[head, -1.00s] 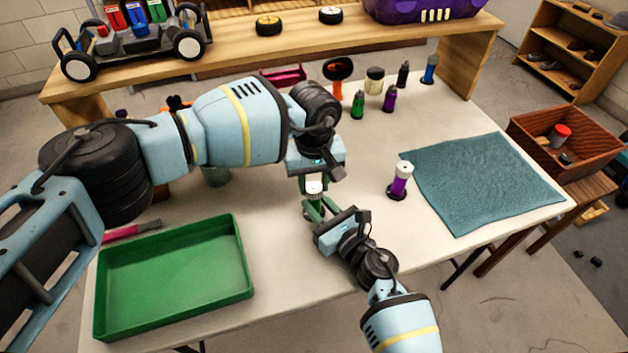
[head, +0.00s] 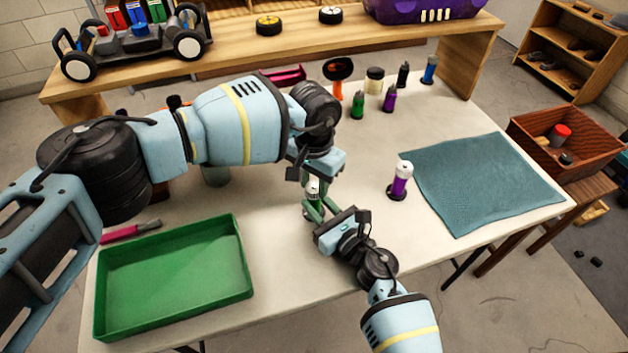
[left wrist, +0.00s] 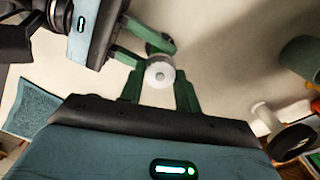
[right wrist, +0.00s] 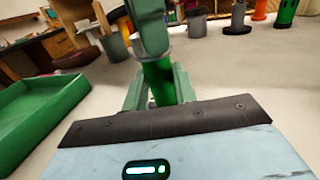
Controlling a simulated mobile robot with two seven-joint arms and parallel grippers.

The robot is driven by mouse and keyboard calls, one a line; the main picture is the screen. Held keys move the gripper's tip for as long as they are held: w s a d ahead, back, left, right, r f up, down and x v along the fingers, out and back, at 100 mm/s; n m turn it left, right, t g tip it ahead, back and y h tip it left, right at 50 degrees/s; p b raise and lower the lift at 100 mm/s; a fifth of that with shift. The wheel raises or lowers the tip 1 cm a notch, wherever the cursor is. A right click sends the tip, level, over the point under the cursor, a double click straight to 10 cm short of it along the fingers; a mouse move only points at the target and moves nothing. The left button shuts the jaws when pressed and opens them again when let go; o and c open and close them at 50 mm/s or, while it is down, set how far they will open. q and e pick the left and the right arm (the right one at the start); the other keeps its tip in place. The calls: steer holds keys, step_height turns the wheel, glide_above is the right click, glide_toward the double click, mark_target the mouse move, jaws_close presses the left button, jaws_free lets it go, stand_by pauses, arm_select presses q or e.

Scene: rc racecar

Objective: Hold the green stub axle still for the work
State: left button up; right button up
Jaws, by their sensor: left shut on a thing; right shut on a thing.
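The bright green stub axle (right wrist: 158,84) stands upright between the fingers of my right gripper (right wrist: 158,92), which is shut on it. In the head view my right gripper (head: 318,211) reaches it from the front right, low over the white table. A white round cap (left wrist: 160,72) sits at the top of the axle, with a grey centre. My left gripper (left wrist: 160,88) is shut on this cap from above. In the head view the cap (head: 313,187) shows just below my left gripper, and the axle is mostly hidden by the fingers.
A purple axle with a white cap (head: 400,180) stands to the right, beside a teal mat (head: 485,180). A green tray (head: 175,280) lies at the front left. Several small bottles stand at the back. A wooden shelf (head: 290,45) with a toy car chassis (head: 135,45) is behind.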

mark_target(314, 186)
arm_select(q)
steer(key=shift+m, duration=0.6)
steer(key=o, duration=1)
step_height(314, 186, up, 12)
steer(key=shift+r, duration=0.1)
